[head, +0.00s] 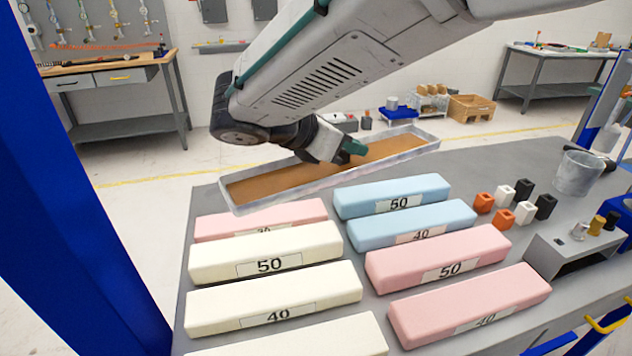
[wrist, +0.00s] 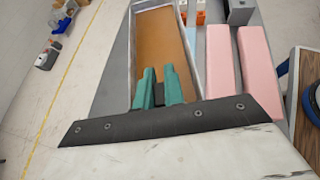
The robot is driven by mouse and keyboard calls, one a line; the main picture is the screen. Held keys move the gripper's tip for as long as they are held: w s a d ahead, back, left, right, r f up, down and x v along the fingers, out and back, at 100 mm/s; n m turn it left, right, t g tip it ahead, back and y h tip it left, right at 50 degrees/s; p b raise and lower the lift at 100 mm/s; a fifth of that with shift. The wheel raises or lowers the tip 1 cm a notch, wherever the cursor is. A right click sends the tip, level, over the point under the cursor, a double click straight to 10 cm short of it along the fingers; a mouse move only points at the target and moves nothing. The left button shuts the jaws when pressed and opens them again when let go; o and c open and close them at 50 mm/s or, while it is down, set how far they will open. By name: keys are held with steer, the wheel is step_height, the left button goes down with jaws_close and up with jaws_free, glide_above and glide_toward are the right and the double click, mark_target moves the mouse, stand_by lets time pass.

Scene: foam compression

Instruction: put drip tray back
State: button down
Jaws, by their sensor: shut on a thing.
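The drip tray (head: 330,179) is a long, shallow grey metal tray with a brown inside. It lies across the far side of the bench in the head view, behind the foam blocks, and its left end reaches over the bench edge. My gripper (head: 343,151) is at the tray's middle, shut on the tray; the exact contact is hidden. In the wrist view the green fingers (wrist: 159,88) stand close together over the brown inside, with a dark piece between them. The tray's near end is hidden there. I cannot tell whether the tray touches the bench.
Pink, cream and blue foam blocks (head: 265,263) with number labels fill the near bench (head: 500,180). Small orange, white and black cubes (head: 503,217), a clear cup (head: 577,173) and a grey fixture (head: 560,252) stand at right. A blue post (head: 70,190) rises at left.

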steer(key=w+a+f+m+g, duration=0.1)
steer(key=w+a+f, duration=0.15)
steer(key=w, duration=0.45)
steer(key=w+a+f+m+g+h, duration=0.1)
steer(key=w+f, duration=0.3)
steer(key=w, duration=0.3)
steer(key=w+a+f+m+g, duration=0.1)
steer(key=w+a+f, duration=0.15)
steer(key=w, duration=0.45)
steer(key=f, duration=0.7)
steer(key=d+f, duration=0.1)
steer(key=f, duration=0.2)
steer(key=shift+f, duration=0.25)
steer(key=shift+f, duration=0.2)
steer(key=c, duration=1.5)
jaws_free()
